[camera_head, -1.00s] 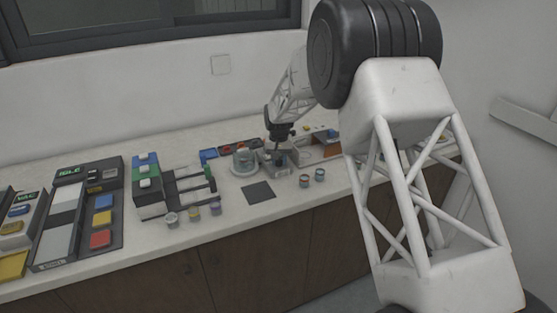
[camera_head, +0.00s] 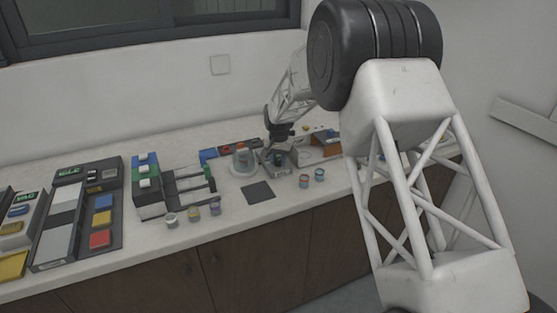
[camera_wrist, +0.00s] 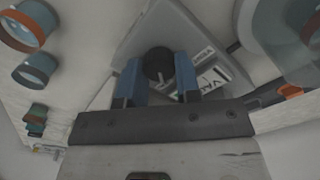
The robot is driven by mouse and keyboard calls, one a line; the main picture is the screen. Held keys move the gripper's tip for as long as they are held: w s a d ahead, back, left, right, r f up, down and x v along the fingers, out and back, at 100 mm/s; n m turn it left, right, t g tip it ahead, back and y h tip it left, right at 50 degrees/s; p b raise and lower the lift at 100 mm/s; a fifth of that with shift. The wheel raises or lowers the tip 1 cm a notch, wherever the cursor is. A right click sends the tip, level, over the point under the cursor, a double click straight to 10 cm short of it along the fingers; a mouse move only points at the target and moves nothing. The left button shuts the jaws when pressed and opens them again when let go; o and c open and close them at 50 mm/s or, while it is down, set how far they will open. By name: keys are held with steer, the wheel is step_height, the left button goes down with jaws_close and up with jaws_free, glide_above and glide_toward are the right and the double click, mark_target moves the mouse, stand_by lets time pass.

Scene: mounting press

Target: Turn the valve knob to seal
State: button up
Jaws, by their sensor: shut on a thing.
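The valve knob (camera_wrist: 158,64) is dark and round with a pale pointer line. In the wrist view it stands on a grey valve block (camera_wrist: 185,30) with a printed label (camera_wrist: 215,80). My gripper (camera_wrist: 160,74) has its two blue fingers on either side of the knob and is shut on it. In the head view my gripper (camera_head: 279,153) is down at the valve block, just right of a glass dome on a round base (camera_head: 243,160). The knob is too small and covered to make out there.
Two small cups (camera_head: 304,181) (camera_head: 319,174) stand in front of the valve block. A dark square mat (camera_head: 258,192) lies to the left. The press unit (camera_head: 165,185) and button panels (camera_head: 85,210) stand further left. In the wrist view the dome (camera_wrist: 290,30) is close at right.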

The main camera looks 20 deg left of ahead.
mark_target(279, 161)
steer(key=o, duration=0.9)
steer(key=shift+o, duration=0.2)
steer(key=shift+r, duration=0.15)
steer(key=shift+r, duration=3.75)
